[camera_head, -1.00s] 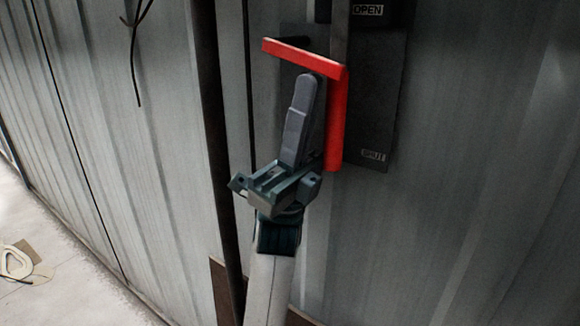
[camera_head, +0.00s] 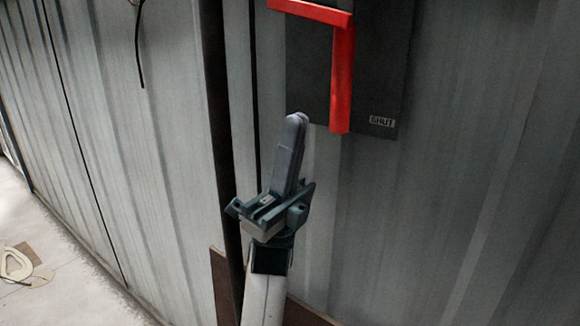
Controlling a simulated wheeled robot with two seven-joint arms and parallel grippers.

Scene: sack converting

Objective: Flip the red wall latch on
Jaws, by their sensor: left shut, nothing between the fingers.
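The red wall latch (camera_head: 342,80) is an L-shaped handle on a dark plate (camera_head: 310,62) on the wall. One arm hangs down and the other reaches left along the top edge of the picture. The plate's lower corner carries a "SHUT" label (camera_head: 382,121). My left gripper (camera_head: 296,120) points up, shut and empty, just below and left of the latch's lower end. A small gap seems to show between its fingertips and the latch. The top of the plate is out of view. My right gripper is not in view.
Corrugated grey metal wall (camera_head: 450,200) fills most of the view, with a dark vertical post (camera_head: 217,110) left of the plate. A black cable (camera_head: 138,45) hangs at upper left. A pale ring-shaped item (camera_head: 15,264) lies on the floor at lower left.

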